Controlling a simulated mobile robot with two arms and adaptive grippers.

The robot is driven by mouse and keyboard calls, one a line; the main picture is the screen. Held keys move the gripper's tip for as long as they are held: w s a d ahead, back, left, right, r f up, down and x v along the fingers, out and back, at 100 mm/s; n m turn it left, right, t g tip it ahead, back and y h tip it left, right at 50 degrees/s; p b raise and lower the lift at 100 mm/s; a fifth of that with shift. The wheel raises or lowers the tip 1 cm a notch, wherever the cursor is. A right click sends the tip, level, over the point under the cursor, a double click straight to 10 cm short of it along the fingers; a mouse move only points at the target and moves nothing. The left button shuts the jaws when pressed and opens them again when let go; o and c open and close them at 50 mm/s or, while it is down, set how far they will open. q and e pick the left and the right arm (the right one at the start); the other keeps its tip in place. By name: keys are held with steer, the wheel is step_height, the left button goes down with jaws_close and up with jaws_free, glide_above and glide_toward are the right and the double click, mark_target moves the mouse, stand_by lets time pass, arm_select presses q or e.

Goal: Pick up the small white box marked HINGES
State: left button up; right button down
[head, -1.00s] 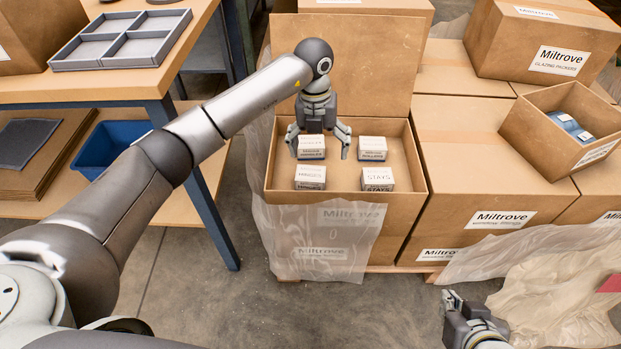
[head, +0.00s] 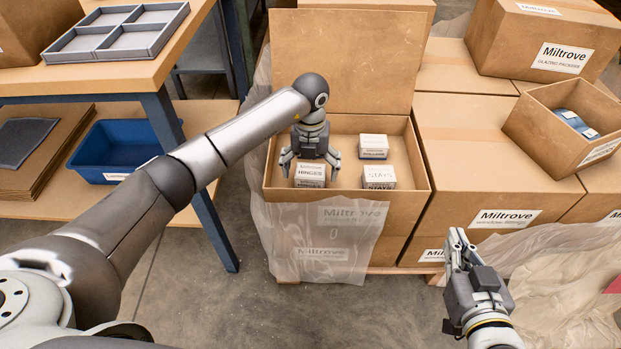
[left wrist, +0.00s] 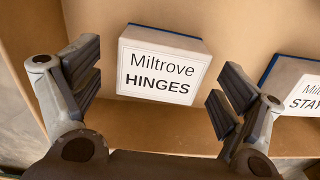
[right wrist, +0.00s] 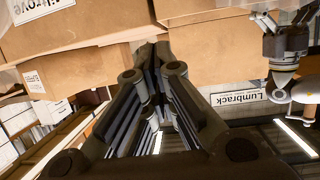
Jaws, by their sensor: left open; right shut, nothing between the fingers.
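The small white box marked HINGES (head: 310,174) stands in the front left of the open carton (head: 282,197). In the left wrist view its white label face (left wrist: 163,68) reads "Miltrove HINGES", with a blue edge behind. My left gripper (head: 310,168) is open, with its fingers over this box. In the left wrist view the fingers (left wrist: 160,88) are on either side of the label with gaps; I see no contact. My right gripper (head: 458,240) is shut and empty, in front of the cartons at the right; it also shows in the right wrist view (right wrist: 158,60).
The STAYS box (head: 379,176) stands right of the HINGES box, and another white box (head: 373,146) stands behind. The carton's walls and raised flap surround them. A blue bin (head: 125,150) and a grey tray (head: 120,37) are at the left table. Plastic sheet (head: 330,245) hangs in front.

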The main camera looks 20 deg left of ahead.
arm_select(q)
steer(key=shift+f, duration=1)
arm_select(e)
steer(key=shift+w+a+r+t+y, duration=0.15)
steer(key=shift+r+t, duration=0.15)
steer(key=shift+r, duration=0.15)
steer(key=shift+w+a+r+t+y, duration=0.15)
steer(key=shift+r+t, duration=0.15)
steer(key=shift+r, duration=0.2)
steer(key=shift+w+r+t, duration=0.15)
steer(key=shift+r+t, duration=0.15)
steer(key=shift+r, duration=0.15)
arm_select(q)
steer(key=c, duration=1.3)
steer(key=shift+r, duration=0.1)
